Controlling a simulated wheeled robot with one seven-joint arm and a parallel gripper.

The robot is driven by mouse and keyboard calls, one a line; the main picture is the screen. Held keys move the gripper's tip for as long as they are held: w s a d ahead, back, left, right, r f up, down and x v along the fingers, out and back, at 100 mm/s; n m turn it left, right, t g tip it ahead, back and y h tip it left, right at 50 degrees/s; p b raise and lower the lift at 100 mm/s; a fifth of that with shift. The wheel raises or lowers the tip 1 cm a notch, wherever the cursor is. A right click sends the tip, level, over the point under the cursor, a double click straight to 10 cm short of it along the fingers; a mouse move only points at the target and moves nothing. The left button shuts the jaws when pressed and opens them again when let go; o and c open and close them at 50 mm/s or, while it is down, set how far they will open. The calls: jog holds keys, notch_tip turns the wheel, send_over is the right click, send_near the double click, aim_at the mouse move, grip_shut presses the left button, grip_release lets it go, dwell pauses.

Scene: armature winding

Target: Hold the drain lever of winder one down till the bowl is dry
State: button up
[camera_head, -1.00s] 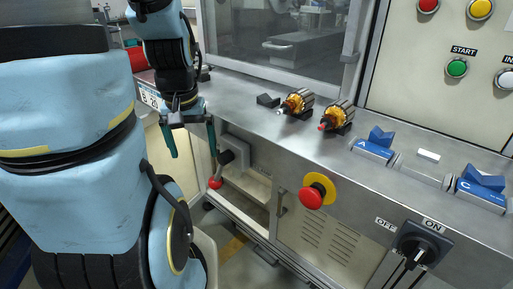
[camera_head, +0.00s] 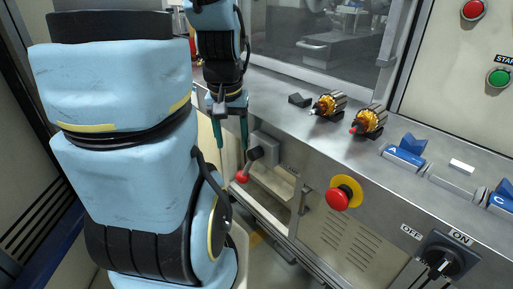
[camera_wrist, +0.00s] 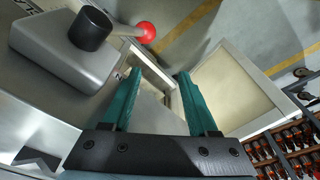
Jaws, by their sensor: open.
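The lever has a red ball knob (camera_head: 241,176) on a short arm, pivoting on a dark hub in a grey box (camera_head: 264,147) on the cabinet front. The knob points down and left in the head view. My gripper (camera_head: 232,143) is open and empty, its teal fingers pointing down just above and left of the knob. In the wrist view the knob (camera_wrist: 146,32) lies beyond the fingertips of my gripper (camera_wrist: 159,76), outside them. The box (camera_wrist: 62,52) is at upper left there. I cannot tell whether the bowl is dry.
A red emergency button (camera_head: 338,198) and an OFF/ON switch (camera_head: 443,258) sit on the cabinet front. Two copper-wound armatures (camera_head: 328,104) and blue blocks (camera_head: 405,152) stand on the steel ledge. A rack of parts (camera_wrist: 290,150) is at lower right in the wrist view.

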notch_tip(320, 180, up, 6)
jog(key=p, duration=0.4)
jog(key=shift+f+p, duration=0.15)
jog(key=shift+p, duration=0.25)
jog(key=c, duration=0.6)
jog(key=shift+r+p, duration=0.55)
grip_shut()
jog(key=shift+r+p, duration=0.65)
jog(key=shift+p, duration=0.05)
jog(key=shift+r, duration=0.15)
